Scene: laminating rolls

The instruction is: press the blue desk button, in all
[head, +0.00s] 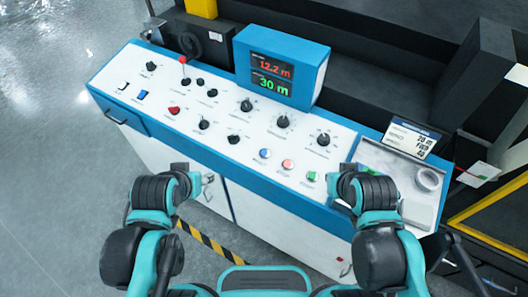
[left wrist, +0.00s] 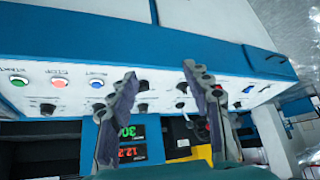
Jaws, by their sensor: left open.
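The blue round button (head: 265,153) is on the white sloped desk panel, at the left end of a row with a red and a green button. It also shows in the left wrist view (left wrist: 97,79), left of my fingers. My left gripper (head: 208,180) is in front of the desk's near edge, left of and nearer than the blue button. In the left wrist view its two fingers (left wrist: 160,76) are spread with nothing between them. My right gripper (head: 337,192) is near the desk's front edge, right of the green button, mostly hidden by its own arm.
The red button (head: 288,164) and green button (head: 312,176) sit close beside the blue one. Several black knobs and a red-tipped lever (head: 183,61) stand on the panel. A display box (head: 283,65) reads 12.2 m and 30 m. A grey tray (head: 398,167) is at the right.

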